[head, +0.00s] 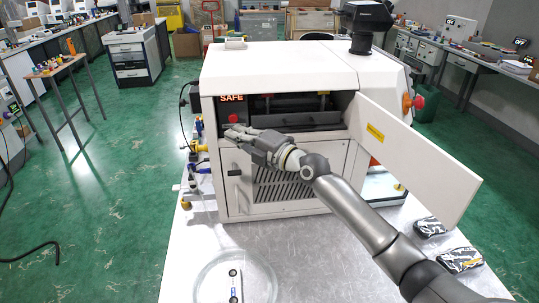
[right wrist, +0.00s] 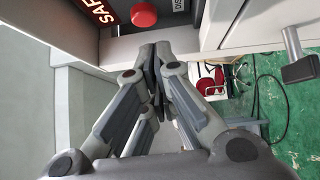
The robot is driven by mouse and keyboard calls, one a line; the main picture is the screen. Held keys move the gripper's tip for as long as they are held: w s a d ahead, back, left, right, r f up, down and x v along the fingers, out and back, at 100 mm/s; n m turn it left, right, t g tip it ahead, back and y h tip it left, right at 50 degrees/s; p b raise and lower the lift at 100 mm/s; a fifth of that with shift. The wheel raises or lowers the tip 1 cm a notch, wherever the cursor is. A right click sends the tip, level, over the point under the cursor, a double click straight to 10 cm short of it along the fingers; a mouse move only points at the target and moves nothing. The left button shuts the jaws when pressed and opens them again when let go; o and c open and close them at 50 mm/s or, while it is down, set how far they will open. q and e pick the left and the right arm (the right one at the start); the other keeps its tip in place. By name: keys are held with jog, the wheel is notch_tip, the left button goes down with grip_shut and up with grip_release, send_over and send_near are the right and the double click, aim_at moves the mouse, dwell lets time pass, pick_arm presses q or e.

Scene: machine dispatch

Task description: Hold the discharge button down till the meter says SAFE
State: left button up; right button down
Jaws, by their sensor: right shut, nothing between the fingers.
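The meter (head: 231,98) on the white machine's front shows SAFE in lit red letters; part of the word also shows in the right wrist view (right wrist: 97,9). The red discharge button (head: 233,117) is just below the meter, and it appears at the top of the right wrist view (right wrist: 144,14). My right gripper (head: 229,131) is shut and empty, with its fingertips (right wrist: 155,50) close below the button. A gap shows between the fingertips and the button in the right wrist view. My left gripper is out of view.
The white machine (head: 280,63) stands on a light table (head: 330,245). Its door (head: 415,150) hangs open at the right, behind my right arm. A red knob (head: 418,102) is on the machine's right side. A round clear dish (head: 268,280) lies at the table's front.

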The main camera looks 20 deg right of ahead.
pick_arm(q)
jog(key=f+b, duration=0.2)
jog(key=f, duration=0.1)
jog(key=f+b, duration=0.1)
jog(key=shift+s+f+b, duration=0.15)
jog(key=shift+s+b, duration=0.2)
jog(key=shift+b, duration=0.05)
pick_arm(e)
jog(key=v, duration=0.9)
jog(key=shift+s, duration=0.4)
jog(key=shift+d, duration=0.1)
jog(key=shift+f, duration=0.1)
